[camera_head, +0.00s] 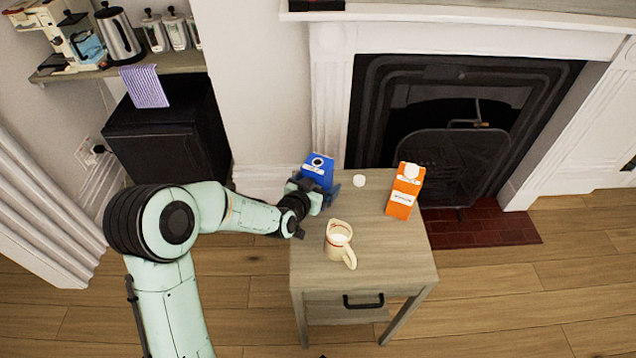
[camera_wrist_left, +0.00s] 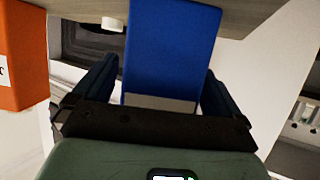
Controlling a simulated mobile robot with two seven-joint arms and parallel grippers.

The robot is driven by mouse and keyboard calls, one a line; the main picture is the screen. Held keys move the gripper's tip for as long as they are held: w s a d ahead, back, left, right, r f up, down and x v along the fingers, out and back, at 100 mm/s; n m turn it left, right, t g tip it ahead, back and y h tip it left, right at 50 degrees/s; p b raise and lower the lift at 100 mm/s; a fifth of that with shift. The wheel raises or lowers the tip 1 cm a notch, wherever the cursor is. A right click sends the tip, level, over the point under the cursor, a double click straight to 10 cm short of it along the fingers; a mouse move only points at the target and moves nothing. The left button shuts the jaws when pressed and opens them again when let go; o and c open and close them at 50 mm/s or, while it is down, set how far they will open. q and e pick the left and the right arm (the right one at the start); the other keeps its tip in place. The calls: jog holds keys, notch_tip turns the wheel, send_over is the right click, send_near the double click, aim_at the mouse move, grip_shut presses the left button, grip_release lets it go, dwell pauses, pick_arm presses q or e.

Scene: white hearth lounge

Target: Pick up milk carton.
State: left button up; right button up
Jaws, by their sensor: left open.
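The blue carton (camera_head: 318,170), which looks like the milk carton, stands upright at the back left corner of the small wooden table (camera_head: 385,262). My left gripper (camera_head: 318,193) is at this carton, low on its near side. In the left wrist view the blue carton (camera_wrist_left: 172,50) stands between the two dark fingers of my left gripper (camera_wrist_left: 158,78). The fingers are open, one on each side of it, with a visible gap at least on the left side. My right gripper is not in view.
An orange carton (camera_head: 405,190) stands at the table's back right; it also shows in the left wrist view (camera_wrist_left: 22,60). A small white round item (camera_head: 360,180) lies between the cartons. A cream jug (camera_head: 339,240) stands near the front left. The fireplace (camera_head: 440,150) is behind.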

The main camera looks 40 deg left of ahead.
pick_arm(q)
jog(key=shift+w+r, duration=0.1)
jog(key=c, duration=1.4)
jog(key=shift+c, duration=0.2)
jog(key=shift+r, duration=0.1)
jog(key=shift+r, duration=0.6)
notch_tip(320, 180, up, 19)
jog(key=p, duration=0.3)
jog(key=shift+f+p, duration=0.15)
jog(key=shift+p, duration=0.2)
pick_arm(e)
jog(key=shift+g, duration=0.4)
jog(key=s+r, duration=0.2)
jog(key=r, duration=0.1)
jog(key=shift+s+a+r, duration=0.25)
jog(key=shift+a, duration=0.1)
